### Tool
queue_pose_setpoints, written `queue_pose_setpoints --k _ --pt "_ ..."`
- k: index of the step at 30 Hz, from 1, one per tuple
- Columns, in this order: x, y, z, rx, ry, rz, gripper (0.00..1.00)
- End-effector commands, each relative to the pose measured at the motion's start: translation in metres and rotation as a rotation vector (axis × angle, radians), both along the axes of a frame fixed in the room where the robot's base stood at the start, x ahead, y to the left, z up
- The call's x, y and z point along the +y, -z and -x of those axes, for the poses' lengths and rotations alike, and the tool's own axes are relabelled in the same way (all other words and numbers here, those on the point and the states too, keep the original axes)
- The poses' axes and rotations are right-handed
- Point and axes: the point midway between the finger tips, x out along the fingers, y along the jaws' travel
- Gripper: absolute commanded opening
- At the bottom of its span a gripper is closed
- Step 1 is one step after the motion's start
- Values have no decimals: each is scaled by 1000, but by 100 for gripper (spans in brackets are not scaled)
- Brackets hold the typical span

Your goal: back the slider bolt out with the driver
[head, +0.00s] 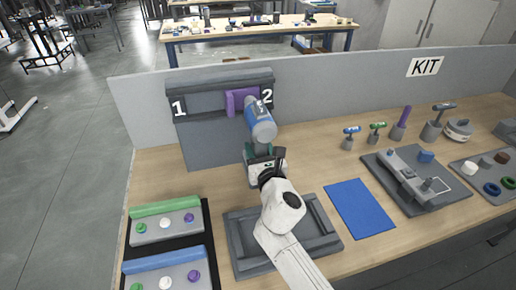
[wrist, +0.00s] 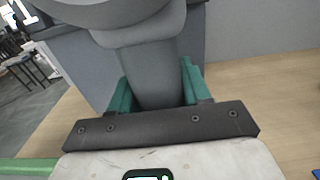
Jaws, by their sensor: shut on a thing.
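My gripper (head: 262,158) is shut on the grey handle of the driver, between its green fingers in the wrist view (wrist: 158,92). The driver (head: 262,124) has a blue, cylinder-like body and is raised in front of the grey upright fixture (head: 212,142). Its upper end is at or very near the purple slider (head: 238,102), which sits on the fixture's rail close to the label 2. The slider bolt cannot be made out; the driver covers that spot. I cannot tell whether the driver touches it.
A grey tray (head: 238,254) lies below my arm. Two parts holders, one green-edged (head: 165,208) and one blue-edged (head: 165,262), stand left. A blue mat (head: 360,208), a grey fixture board (head: 452,195) and several upright tools stand right. A grey partition (head: 340,90) runs behind.

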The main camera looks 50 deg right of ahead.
Motion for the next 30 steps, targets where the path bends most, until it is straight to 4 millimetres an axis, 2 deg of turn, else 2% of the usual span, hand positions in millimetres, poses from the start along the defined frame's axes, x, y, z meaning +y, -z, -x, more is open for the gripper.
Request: queue_pose_setpoints --k 1,30 --pt "-1 -6 0 -10 3 2 0" --pt "2 -6 5 -9 3 3 0"
